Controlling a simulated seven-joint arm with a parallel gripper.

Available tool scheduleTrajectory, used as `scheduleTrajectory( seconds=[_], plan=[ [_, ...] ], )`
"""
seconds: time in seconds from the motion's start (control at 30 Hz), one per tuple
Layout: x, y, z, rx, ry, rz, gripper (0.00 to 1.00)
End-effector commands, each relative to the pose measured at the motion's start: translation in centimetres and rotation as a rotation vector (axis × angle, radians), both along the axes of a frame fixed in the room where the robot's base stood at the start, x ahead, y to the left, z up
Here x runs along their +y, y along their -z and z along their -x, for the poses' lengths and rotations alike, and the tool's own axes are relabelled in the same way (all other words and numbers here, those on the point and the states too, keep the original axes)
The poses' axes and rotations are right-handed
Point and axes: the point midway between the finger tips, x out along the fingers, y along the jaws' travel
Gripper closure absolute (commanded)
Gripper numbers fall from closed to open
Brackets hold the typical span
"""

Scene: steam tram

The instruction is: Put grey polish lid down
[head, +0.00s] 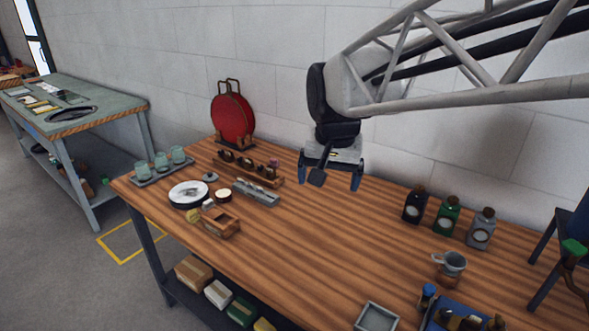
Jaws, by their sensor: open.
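A small round grey lid (210,177) with a knob on top, which looks like the polish lid, lies on the wooden workbench behind the white plate. A small round tin (223,195) with a pale top stands a little in front of it, apart from it. My gripper (330,178) hangs above the back middle of the bench, well to the right of the lid. Its blue fingers are spread and nothing shows between them.
A dark-rimmed white plate (188,194), a grey tray (257,193) and a wooden box (220,222) crowd around the tin. The bench's middle (330,240) is clear.

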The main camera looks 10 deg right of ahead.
Motion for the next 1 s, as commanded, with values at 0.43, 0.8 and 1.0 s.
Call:
scheduleTrajectory(
  seconds=[0.43, 0.8, 1.0],
  plan=[
    [-2.3, 4.4, 11.7, -0.032, -0.202, 0.050, 0.05],
    [-3.0, 7.3, 16.7, -0.045, -0.300, 0.078, 0.05],
    [-3.0, 7.5, 16.9, -0.045, -0.305, 0.079, 0.05]
  ],
)
